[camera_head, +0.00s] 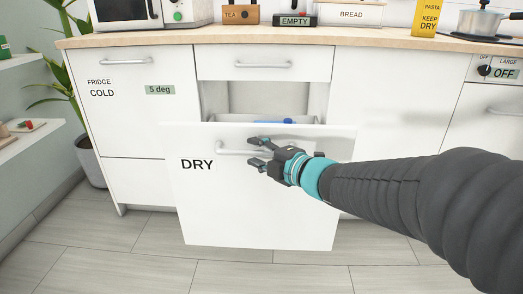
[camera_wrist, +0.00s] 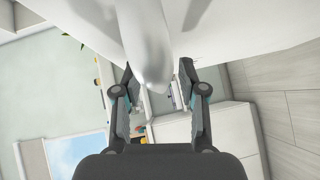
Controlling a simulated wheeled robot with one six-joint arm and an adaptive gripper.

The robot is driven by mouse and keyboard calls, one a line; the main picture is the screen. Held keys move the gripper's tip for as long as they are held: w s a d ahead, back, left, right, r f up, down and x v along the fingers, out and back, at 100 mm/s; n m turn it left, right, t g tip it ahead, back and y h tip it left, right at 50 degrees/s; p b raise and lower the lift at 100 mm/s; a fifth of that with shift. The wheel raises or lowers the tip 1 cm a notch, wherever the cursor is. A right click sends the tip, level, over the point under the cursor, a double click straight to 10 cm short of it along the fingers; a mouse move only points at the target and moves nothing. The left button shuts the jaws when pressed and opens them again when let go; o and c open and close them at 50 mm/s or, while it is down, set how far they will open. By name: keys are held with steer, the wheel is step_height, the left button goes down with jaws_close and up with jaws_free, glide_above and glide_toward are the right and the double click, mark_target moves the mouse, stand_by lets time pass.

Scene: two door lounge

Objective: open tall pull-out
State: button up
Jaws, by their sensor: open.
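The tall pull-out is a white front marked DRY (camera_head: 200,205). It stands partly drawn out from the counter, and its inside shows above the top edge. Its light grey bar handle (camera_head: 228,151) runs across the upper part of the front. My gripper (camera_head: 255,153) is at the handle, with its fingers above and below the bar. In the wrist view the handle (camera_wrist: 148,60) is large and reaches between the spread fingers of my gripper (camera_wrist: 159,92). The fingers are open. Whether either finger touches the bar cannot be told.
A blue item (camera_head: 275,122) shows inside the pull-out. A shut drawer (camera_head: 225,65) is above it. The fridge front marked COLD (camera_head: 125,125) is at left, beside a potted plant (camera_head: 92,160). Free grey floor (camera_head: 110,260) lies in front.

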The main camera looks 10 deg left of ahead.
steer(key=v, duration=1.2)
steer(key=w+d+f+m+t+h, duration=0.1)
steer(key=w+d+f+m+h, duration=0.15)
steer(key=d+m+h, duration=0.3)
steer(key=w+d+f+m+t+h, duration=0.1)
steer(key=w+d+m+t+h, duration=0.1)
steer(key=w+d+m+h, duration=0.25)
steer(key=s+d+f+m+g+h+p, duration=0.2)
steer(key=s+d+m+g+h, duration=0.15)
steer(key=s+d+m, duration=0.4)
steer(key=s+d+f+m+g+h+p, duration=0.15)
steer(key=s+m+g, duration=0.25)
steer(key=s+m, duration=0.4)
steer(key=s+a+r+y+p, duration=0.2)
steer(key=s+a+r+p, duration=0.3)
steer(key=s, duration=0.3)
steer(key=shift+r+g+y+p, duration=0.2)
steer(key=shift+g+y+p, duration=0.1)
steer(key=shift+g+y, duration=0.15)
